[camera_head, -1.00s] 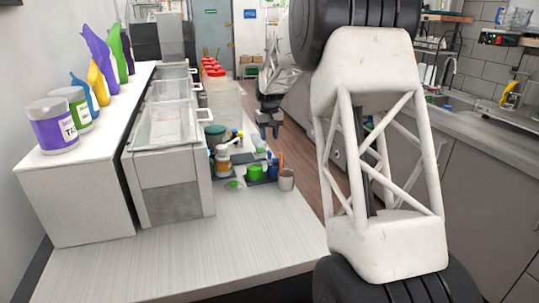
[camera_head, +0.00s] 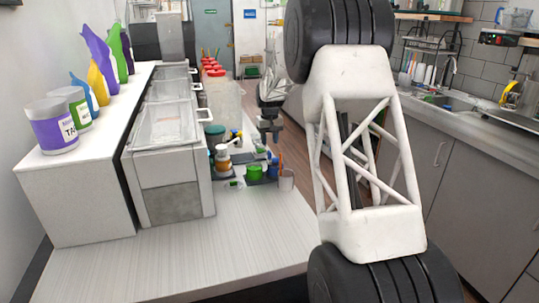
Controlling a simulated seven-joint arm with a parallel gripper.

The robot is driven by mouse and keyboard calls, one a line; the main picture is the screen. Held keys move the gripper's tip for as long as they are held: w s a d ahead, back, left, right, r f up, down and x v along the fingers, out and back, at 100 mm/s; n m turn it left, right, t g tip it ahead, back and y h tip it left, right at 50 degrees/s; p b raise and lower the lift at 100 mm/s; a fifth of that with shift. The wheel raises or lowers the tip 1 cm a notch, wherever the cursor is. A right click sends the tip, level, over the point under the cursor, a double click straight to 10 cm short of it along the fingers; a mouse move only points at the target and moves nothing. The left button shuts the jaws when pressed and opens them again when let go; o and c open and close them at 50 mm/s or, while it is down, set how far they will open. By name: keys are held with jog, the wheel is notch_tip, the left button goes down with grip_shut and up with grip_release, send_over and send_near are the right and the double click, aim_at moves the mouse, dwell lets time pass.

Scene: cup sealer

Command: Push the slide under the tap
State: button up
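My gripper (camera_head: 269,132) is small and dark in the middle of the camera view, at the right edge of the counter. It hangs above the level of the small containers there, and I cannot tell whether its fingers are apart or together. No slide or tap can be made out clearly beside the counter's clutter. My own white lattice arm covers much of the right half of the view and may hide part of the scene.
A glass-lidded unit (camera_head: 167,125) stands to the left. The front of the pale counter (camera_head: 190,252) is bare.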

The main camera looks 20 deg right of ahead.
aim_at(269, 151)
jog(key=shift+f, duration=3.4)
grip_shut()
